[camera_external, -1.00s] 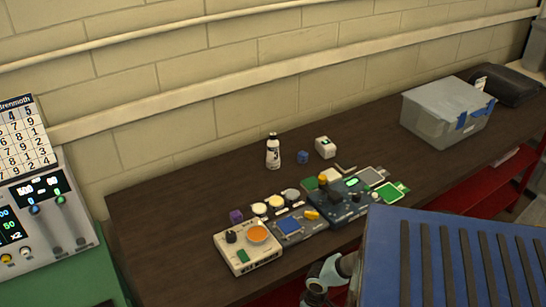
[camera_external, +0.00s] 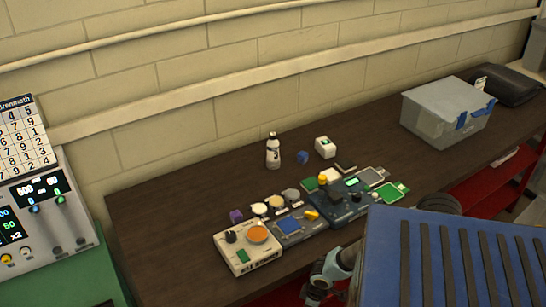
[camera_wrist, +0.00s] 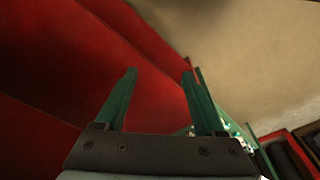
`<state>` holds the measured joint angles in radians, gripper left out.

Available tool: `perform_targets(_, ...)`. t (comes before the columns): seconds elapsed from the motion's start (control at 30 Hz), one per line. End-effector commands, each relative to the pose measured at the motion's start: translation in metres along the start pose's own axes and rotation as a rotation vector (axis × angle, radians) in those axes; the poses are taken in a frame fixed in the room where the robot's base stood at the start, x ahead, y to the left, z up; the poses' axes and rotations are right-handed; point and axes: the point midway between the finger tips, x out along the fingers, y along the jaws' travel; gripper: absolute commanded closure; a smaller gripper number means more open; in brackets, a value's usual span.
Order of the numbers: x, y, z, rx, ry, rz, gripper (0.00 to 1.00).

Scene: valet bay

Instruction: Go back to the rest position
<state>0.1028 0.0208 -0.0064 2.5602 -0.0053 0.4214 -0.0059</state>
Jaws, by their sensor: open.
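My gripper (camera_wrist: 160,75) shows in the wrist view with its two green fingers spread apart and nothing between them. Beyond the fingers are red surfaces and a pale floor-like area. In the external view the fingers are not visible. Only a grey and teal part of my arm shows at the bottom, in front of the bench edge and beside a large blue ribbed panel that covers the lower right.
The dark workbench (camera_external: 180,193) carries a white module with an orange disc (camera_external: 248,247), a dark control box (camera_external: 338,200), a white bottle (camera_external: 273,152) and a grey bin (camera_external: 432,128). Red shelving (camera_external: 490,172) lies under the bench. The bench's left end is clear.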

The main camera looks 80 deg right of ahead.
Motion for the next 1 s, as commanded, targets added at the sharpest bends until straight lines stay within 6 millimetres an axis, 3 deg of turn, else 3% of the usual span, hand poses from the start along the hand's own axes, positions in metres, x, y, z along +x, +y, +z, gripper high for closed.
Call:
perform_targets(0.03,-0.026,0.0,-0.004,0.0,0.0,0.0,0.29)
perform_targets(0.2,-0.081,0.0,-0.011,0.001,0.0,0.0,0.29)
perform_targets(0.5,-0.159,0.001,-0.022,0.001,0.0,0.0,0.29)
perform_targets(0.7,-0.175,0.001,-0.025,0.001,0.0,0.0,0.29)
perform_targets(1.0,-0.176,0.001,-0.025,0.001,0.0,0.0,0.29)
